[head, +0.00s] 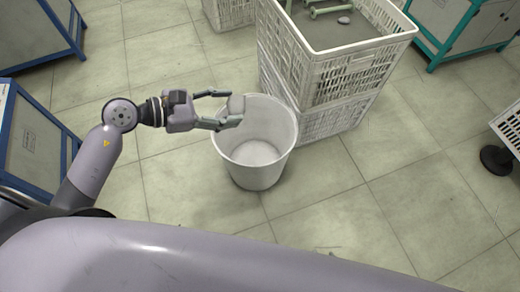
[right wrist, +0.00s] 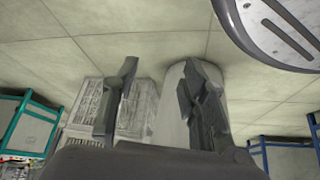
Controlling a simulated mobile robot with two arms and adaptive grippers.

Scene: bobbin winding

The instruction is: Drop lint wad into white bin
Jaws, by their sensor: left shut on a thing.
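The white bin (head: 257,172) stands on the floor near the middle of the head view, open at the top and empty as far as I see. My left gripper (head: 229,108) reaches over its left rim, shut on the pale grey lint wad (head: 237,103). The wad is between the fingertips, above the bin's opening at its left side. In the right wrist view, my right gripper (right wrist: 160,92) is open with nothing between its fingers. The bin (right wrist: 171,112) shows behind the right-hand finger there. The right gripper is not in the head view.
White stacked crates (head: 335,118) stand right behind the bin, the top one holding green parts and a grey disc. A blue-framed cabinet (head: 35,140) is at the left. A green-framed cabinet (head: 462,25) is at the back right.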

